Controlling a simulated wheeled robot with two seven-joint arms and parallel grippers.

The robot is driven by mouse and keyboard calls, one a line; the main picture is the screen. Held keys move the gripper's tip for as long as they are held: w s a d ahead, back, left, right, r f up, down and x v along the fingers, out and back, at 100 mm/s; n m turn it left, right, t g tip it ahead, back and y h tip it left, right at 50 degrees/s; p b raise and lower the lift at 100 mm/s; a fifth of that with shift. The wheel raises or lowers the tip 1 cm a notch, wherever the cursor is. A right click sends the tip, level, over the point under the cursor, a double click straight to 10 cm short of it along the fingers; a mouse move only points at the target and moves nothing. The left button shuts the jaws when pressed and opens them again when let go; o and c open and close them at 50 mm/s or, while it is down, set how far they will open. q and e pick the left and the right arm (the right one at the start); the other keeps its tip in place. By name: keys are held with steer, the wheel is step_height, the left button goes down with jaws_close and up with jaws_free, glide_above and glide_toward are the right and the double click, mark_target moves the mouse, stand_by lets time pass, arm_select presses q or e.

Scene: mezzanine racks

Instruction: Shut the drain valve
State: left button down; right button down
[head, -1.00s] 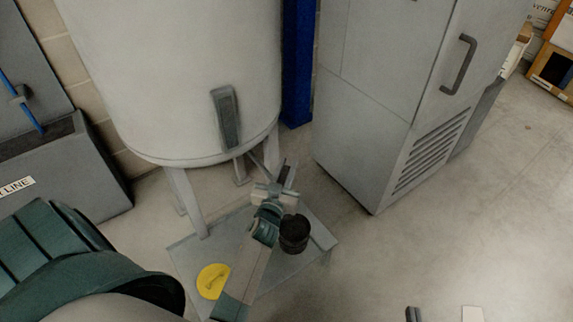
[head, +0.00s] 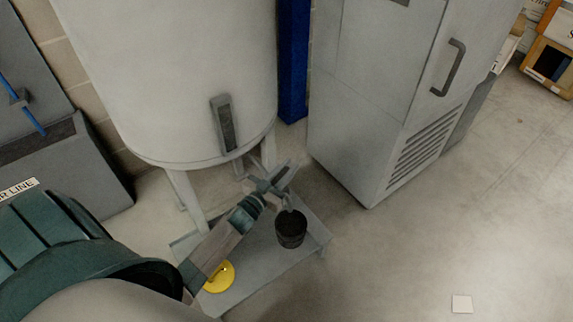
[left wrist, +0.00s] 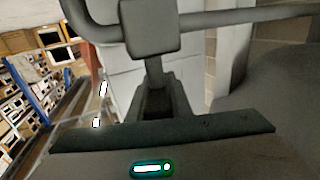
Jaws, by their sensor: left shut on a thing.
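A short stem runs from the block down between the fingers of my left gripper (head: 277,178). The gripper is shut on this valve handle (left wrist: 155,72), below the pale tank (head: 170,80) in the head view. Its fingers hide much of the valve there, so the handle's exact angle is hard to tell. The spout end (head: 288,204) points down above a black bucket (head: 291,232). My right gripper is not in view.
The bucket and a yellow disc-like thing (head: 220,277) stand on a low grey platform (head: 255,283) beside the tank legs. A grey cabinet (head: 370,100) stands to the right, a blue post (head: 293,60) behind.

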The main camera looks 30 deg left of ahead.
arm_select(q)
steer(key=m+h, duration=0.2)
steer(key=h, duration=0.1)
steer(key=shift+d+g, duration=0.2)
steer(key=shift+g, duration=0.1)
steer(key=shift+s+d+m+g+h, duration=0.1)
steer(key=shift+d+m+g+h, duration=0.1)
steer(key=shift+m+h, duration=0.4)
steer(key=shift+d+m+g+h, duration=0.2)
steer(key=shift+m+h, duration=0.1)
steer(key=shift+h, duration=0.5)
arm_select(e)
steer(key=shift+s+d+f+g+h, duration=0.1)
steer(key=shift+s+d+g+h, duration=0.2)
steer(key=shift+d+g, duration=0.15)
arm_select(q)
steer(key=c, duration=1.6)
jaws_free()
steer(key=shift+s, duration=0.15)
steer(key=p+v, duration=0.1)
steer(key=v, duration=1.6)
steer(key=shift+a, duration=0.15)
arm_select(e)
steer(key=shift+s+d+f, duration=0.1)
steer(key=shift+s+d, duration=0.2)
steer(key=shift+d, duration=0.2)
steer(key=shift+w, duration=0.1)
